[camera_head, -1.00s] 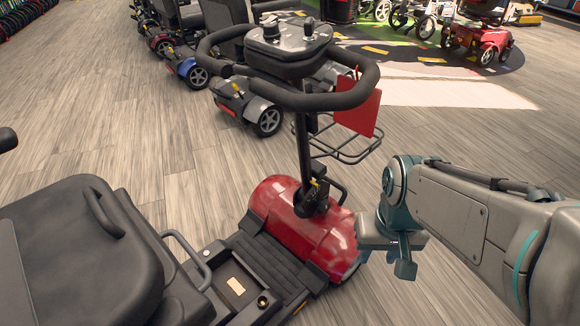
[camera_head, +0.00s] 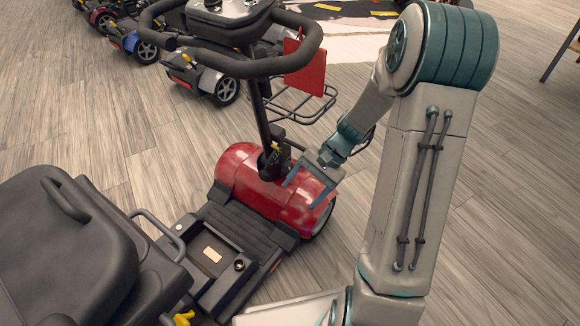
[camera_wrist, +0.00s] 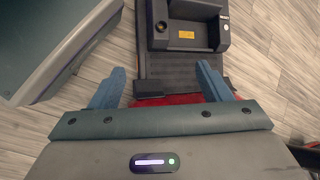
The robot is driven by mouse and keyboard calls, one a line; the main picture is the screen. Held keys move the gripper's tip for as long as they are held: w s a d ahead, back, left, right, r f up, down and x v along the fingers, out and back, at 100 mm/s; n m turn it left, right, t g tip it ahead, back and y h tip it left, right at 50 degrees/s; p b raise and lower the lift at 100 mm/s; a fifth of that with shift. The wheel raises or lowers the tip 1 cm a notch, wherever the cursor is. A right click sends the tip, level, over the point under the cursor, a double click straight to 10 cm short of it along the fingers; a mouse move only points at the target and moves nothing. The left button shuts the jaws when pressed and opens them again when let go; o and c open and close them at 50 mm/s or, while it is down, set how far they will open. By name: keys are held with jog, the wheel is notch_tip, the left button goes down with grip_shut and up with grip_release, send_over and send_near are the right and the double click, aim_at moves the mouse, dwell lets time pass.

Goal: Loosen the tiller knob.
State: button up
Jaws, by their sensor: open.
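The red scooter (camera_head: 237,172) stands upright, its black tiller (camera_head: 262,115) rising from the red front cover. At the tiller's foot is a dark pivot (camera_head: 268,162) with a small yellow part (camera_head: 276,146); I cannot make out a separate knob there. My gripper (camera_head: 305,190) is open and empty, just right of the pivot and above the red cover. In the wrist view its two blue fingers (camera_wrist: 160,70) are spread wide over the footboard (camera_wrist: 180,68) and a strip of red cover. The pivot does not show in the wrist view.
The handlebar loop (camera_head: 300,62), red tag (camera_head: 306,65) and wire basket (camera_head: 300,102) are above and beside my gripper. The black seat (camera_head: 60,245) is at lower left. Other scooters (camera_head: 205,75) stand behind.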

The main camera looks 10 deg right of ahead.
jog(key=w+d+f+m+t+y+p, duration=0.2)
jog(key=w+d+f+m+t+y, duration=0.3)
jog(key=w+f+m, duration=0.4)
jog(key=m+t, duration=1)
send_near(287, 169)
jog(key=shift+h, duration=0.3)
jog(key=d, duration=0.1)
jog(key=s+d+f, duration=0.2)
jog(key=d, duration=0.1)
jog(key=shift+s+f+p, duration=0.1)
jog(key=shift+s+p, duration=0.1)
jog(key=shift+p, duration=0.2)
jog(key=b+x, duration=0.4)
jog(key=x, duration=0.8)
jog(key=shift+w+a, duration=0.1)
jog(key=shift+w, duration=0.1)
jog(key=shift+w+a, duration=0.4)
jog(key=shift+w, duration=0.05)
